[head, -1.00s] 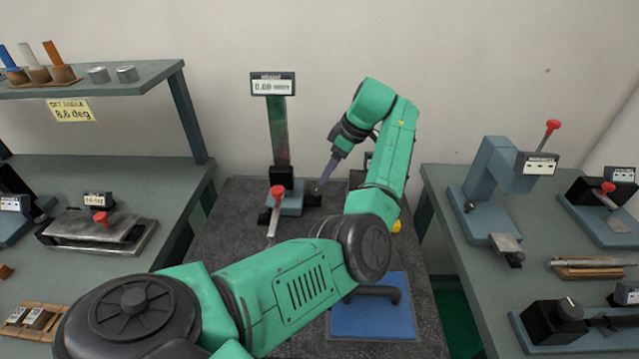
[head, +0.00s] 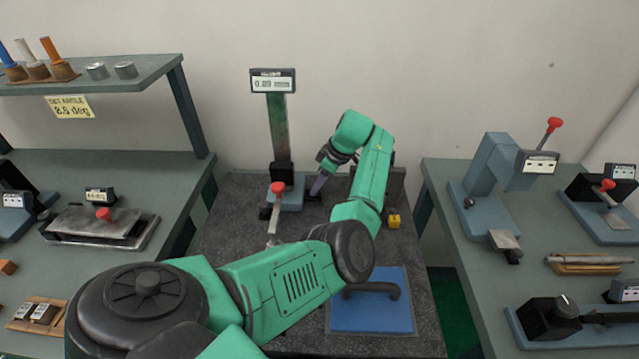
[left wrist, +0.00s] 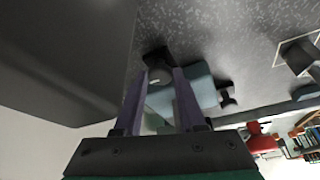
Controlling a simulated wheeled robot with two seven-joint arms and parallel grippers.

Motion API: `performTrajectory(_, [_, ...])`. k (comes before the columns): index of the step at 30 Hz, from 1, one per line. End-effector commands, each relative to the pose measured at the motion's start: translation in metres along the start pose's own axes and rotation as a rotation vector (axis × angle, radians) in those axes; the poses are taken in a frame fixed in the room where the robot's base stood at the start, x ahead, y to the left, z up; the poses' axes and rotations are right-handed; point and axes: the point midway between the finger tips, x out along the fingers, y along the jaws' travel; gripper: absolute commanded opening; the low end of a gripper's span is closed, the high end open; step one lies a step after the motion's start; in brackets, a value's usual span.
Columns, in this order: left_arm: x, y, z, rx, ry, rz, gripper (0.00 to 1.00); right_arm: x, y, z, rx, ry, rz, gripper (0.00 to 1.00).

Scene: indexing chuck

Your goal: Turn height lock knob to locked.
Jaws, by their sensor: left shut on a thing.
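The height gauge stands at the back of the dark granite plate, with an upright column (head: 279,130), a small display (head: 273,81) on top and a blue base (head: 290,200). A black knob (head: 313,196) sits low at the right of the base; I take it as the height lock knob. In the left wrist view, the knob (left wrist: 157,58) shows a grey round face with a pale mark. My left gripper (head: 317,188) reaches it from above right, its purple fingers (left wrist: 164,74) shut on either side of it. Part of the knob is hidden by the fingers. My right gripper is out of view.
A red-tipped lever (head: 277,188) stands just left of the knob. Side benches hold other instruments. A dark block stands behind my forearm.

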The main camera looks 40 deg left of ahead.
Motion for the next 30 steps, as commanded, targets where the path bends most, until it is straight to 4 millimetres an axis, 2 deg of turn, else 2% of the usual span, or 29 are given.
performTrajectory(11, [-0.005,-0.001,-0.002,0.095,0.001,0.040,0.00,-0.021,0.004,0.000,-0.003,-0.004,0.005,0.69])
performTrajectory(30, [-0.008,-0.006,-0.006,0.612,0.003,0.254,0.00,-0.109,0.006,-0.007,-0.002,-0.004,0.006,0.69])
